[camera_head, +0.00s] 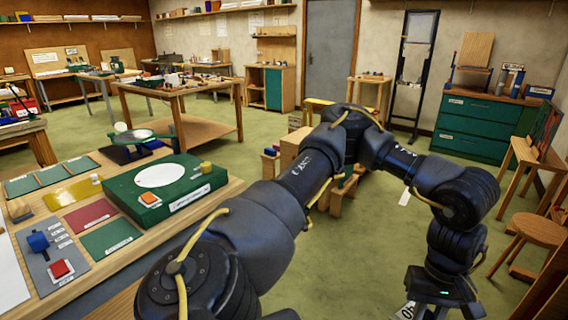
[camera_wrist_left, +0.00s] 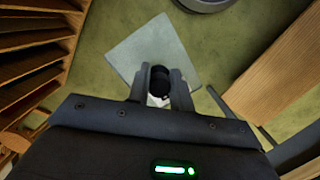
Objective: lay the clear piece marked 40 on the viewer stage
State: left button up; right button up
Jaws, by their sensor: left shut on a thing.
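In the left wrist view, my left gripper (camera_wrist_left: 160,75) is shut on a pale, see-through square piece (camera_wrist_left: 145,45). The piece is held over the green floor. The viewer stage looks to be the white round disc (camera_head: 160,175) on a green box (camera_head: 185,200) on the bench at left. The disc is bare and well apart from the gripper. My right gripper is not in view.
Beside the green box are a magnifier stand (camera_head: 130,140), coloured mats and a grey panel with blue and red buttons (camera_head: 58,260). A slotted wooden rack (camera_wrist_left: 35,45) and a wooden surface (camera_wrist_left: 275,65) flank my left gripper. A stool (camera_head: 540,230) stands at right.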

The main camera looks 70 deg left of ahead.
aim_at(160, 174)
jog(key=z, duration=0.05)
jog(key=k, duration=1.3)
jog(key=u, duration=1.65)
